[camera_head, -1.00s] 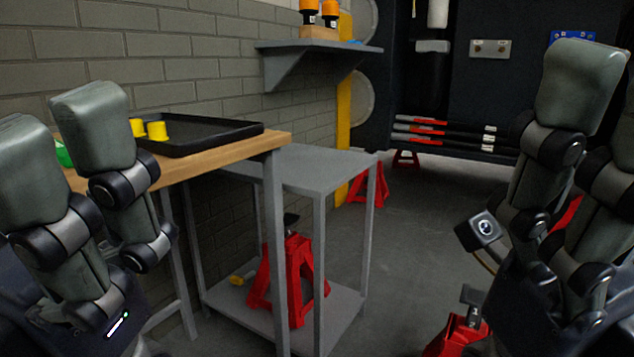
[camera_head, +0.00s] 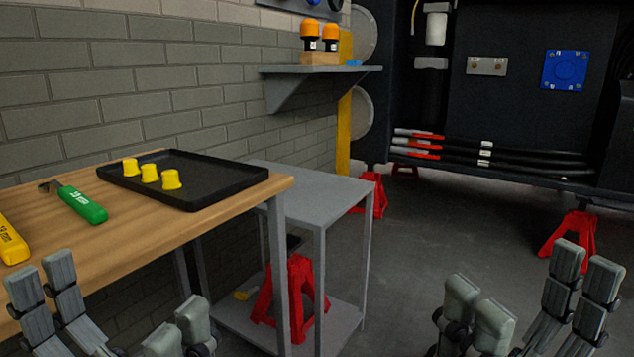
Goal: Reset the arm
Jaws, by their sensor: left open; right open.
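My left gripper (camera_head: 112,312) is at the bottom left, in front of the wooden workbench. Its grey finger pads stand apart with nothing between them. My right gripper (camera_head: 528,296) is at the bottom right, over the grey floor. Its fingers are also spread and empty. Both grippers point upward in the picture and are cut off by the bottom edge, so most of both arms is hidden.
The workbench (camera_head: 135,222) holds a black tray (camera_head: 225,192) with three yellow caps (camera_head: 150,173), a green-handled tool (camera_head: 84,204) and a yellow-handled tool (camera_head: 12,243). A grey cart (camera_head: 300,195), red stands (camera_head: 570,237) and the dark chassis (camera_head: 520,100) surround clear floor.

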